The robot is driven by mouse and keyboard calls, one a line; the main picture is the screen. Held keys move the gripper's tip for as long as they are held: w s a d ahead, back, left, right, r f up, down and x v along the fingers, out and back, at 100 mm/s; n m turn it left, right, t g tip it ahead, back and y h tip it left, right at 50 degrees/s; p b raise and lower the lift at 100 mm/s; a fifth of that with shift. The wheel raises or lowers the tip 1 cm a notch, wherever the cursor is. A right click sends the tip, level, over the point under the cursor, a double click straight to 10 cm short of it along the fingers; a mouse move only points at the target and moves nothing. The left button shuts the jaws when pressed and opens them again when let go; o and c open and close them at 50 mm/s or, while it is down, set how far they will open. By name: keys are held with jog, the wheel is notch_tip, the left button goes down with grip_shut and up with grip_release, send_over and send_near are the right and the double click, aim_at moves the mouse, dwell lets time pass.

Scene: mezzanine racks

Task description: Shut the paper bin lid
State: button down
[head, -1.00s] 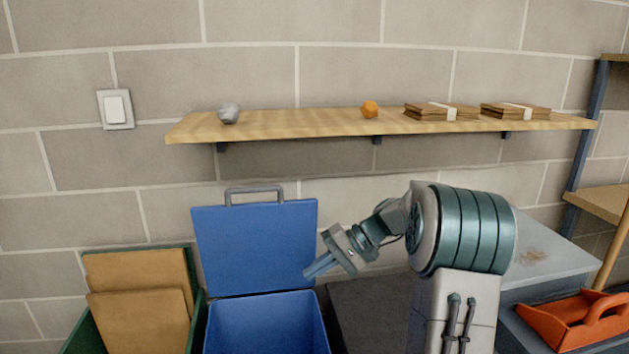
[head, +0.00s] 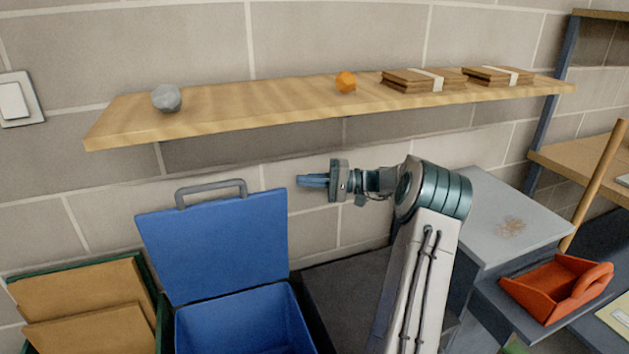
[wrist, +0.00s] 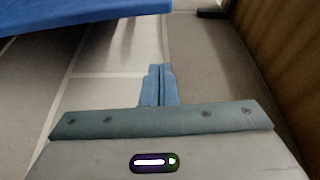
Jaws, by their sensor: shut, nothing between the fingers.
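The blue bin (head: 246,322) stands against the wall with its blue lid (head: 215,245) raised upright behind the opening. A grey handle (head: 210,190) sits on the lid's top edge. Which of the bins is the paper bin is not labelled in view. My gripper (head: 303,181) is shut and empty, to the right of the lid's top edge and apart from it in the head view. In the wrist view my gripper (wrist: 158,72) points along the wall, and a blue panel (wrist: 80,18), likely the lid, fills the upper left.
A green bin (head: 152,290) holding brown cardboard (head: 85,300) stands left. A wooden shelf (head: 230,112) above bears a grey lump (head: 166,98), an orange ball (head: 346,82) and cardboard bundles (head: 424,80). A dark box (head: 345,290) and a red dustpan (head: 555,288) are right.

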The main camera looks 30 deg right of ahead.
jog(key=shift+s+a+f, duration=0.1)
jog(key=shift+s+a, duration=0.1)
jog(key=shift+a, duration=0.7)
jog(key=shift+s+a+r, duration=0.1)
jog(key=shift+s+a, duration=0.15)
jog(key=shift+a, duration=0.6)
jog(key=shift+s+a+f, duration=0.1)
jog(key=shift+s+a, duration=0.1)
jog(key=shift+a, duration=0.7)
